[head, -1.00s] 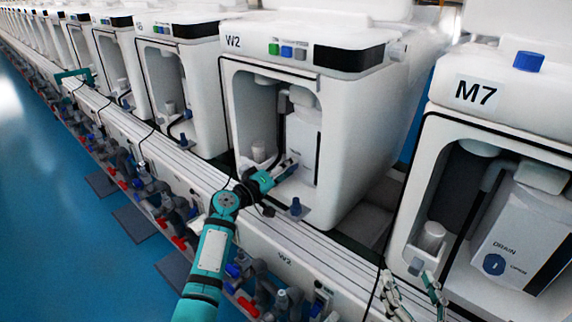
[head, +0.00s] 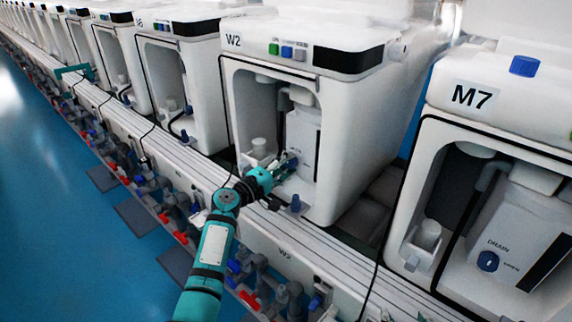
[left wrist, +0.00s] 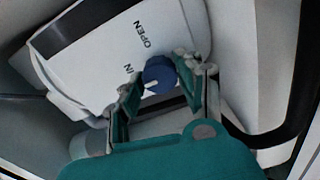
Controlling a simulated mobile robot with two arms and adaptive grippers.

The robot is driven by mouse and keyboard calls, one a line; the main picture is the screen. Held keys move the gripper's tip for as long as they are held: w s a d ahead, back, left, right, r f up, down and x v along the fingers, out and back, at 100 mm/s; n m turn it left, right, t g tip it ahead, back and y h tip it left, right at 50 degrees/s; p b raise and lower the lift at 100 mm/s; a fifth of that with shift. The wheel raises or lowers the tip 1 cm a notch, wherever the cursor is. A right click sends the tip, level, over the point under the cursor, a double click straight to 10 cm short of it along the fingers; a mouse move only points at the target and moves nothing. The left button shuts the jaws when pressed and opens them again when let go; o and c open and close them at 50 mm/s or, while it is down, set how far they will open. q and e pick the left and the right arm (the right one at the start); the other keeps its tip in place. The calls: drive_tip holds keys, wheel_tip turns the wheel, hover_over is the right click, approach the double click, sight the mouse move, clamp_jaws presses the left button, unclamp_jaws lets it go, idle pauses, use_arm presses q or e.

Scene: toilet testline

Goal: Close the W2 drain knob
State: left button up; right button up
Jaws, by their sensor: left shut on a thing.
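The W2 unit (head: 345,90) is a white cabinet with an open front, in the middle of the head view. Inside it stands a white drain box (head: 302,133). In the left wrist view the box face (left wrist: 105,60) has the word OPEN and a dark blue round knob (left wrist: 160,76) with a pale pointer mark. My left gripper (left wrist: 162,86) has its fingers on both sides of this knob and is shut on it. In the head view my left gripper (head: 286,166) reaches into the W2 opening and hides the knob.
The M7 unit (head: 500,105) stands to the right, with its own DRAIN knob (head: 488,261). Similar white units stand in a row to the left. A white rail (head: 300,235) runs in front, with pipes and red and blue valves below.

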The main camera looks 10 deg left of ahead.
use_arm(q)
drive_tip(key=o, duration=1.1)
drive_tip(key=shift+o, duration=0.2)
drive_tip(key=v, duration=1.2)
